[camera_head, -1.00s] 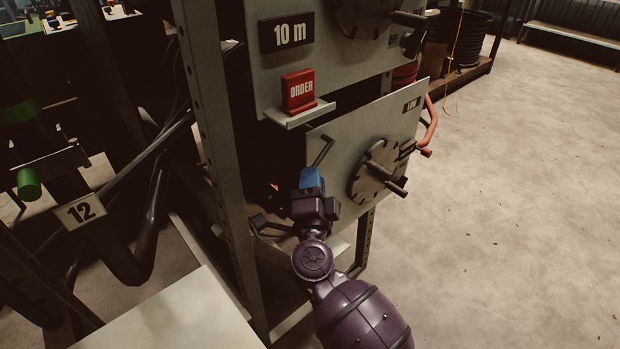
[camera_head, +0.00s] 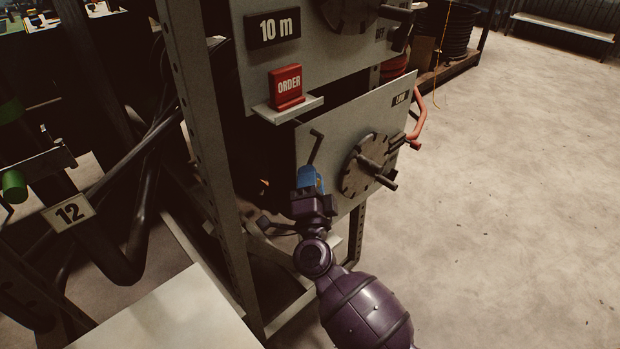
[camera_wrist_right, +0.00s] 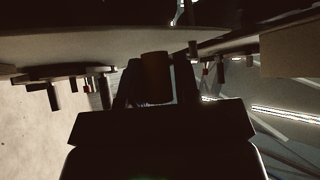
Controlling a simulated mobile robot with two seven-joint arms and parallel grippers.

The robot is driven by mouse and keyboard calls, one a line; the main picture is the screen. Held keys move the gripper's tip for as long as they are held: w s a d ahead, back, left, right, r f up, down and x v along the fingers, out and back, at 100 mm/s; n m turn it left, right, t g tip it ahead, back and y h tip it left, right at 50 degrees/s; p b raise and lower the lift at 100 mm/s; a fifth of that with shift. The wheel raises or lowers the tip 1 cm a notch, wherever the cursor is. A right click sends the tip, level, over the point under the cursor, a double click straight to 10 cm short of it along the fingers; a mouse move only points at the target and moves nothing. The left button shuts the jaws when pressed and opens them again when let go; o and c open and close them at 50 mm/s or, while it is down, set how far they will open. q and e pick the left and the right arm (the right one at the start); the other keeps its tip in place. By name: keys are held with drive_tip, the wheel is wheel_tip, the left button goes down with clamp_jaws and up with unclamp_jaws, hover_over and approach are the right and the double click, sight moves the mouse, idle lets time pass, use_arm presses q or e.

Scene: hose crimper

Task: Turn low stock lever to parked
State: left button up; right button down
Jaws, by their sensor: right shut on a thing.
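A bent grey lever rod (camera_head: 316,148) hangs down at the left part of the lower panel (camera_head: 345,130), which bears a LOW label (camera_head: 400,98). Its upper end is at the panel and its lower end meets a blue part (camera_head: 311,177), which looks like its grip. My purple right gripper (camera_head: 310,190) is shut around this part, hiding much of it. In the right wrist view, a dark brownish upright cylinder (camera_wrist_right: 156,76) stands between my fingers. My left gripper is not in view.
A notched dial (camera_head: 365,165) with a protruding handle is just right of my gripper. Above are a red ORDER block (camera_head: 287,84) on a small shelf and a 10 m sign (camera_head: 273,28). A rack post (camera_head: 205,130) stands left. Open floor lies right.

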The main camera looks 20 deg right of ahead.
drive_tip(key=c, duration=1.2)
unclamp_jaws()
drive_tip(key=shift+d, duration=0.3)
drive_tip(key=shift+o, duration=1.2)
drive_tip(key=shift+w+d, duration=0.1)
drive_tip(key=shift+w, duration=0.05)
drive_tip(key=shift+s+a+f, duration=0.1)
drive_tip(key=shift+s+a, duration=0.15)
drive_tip(key=shift+s, duration=0.1)
drive_tip(key=v, duration=1)
drive_tip(key=shift+p, duration=0.4)
drive_tip(key=shift+f, duration=0.1)
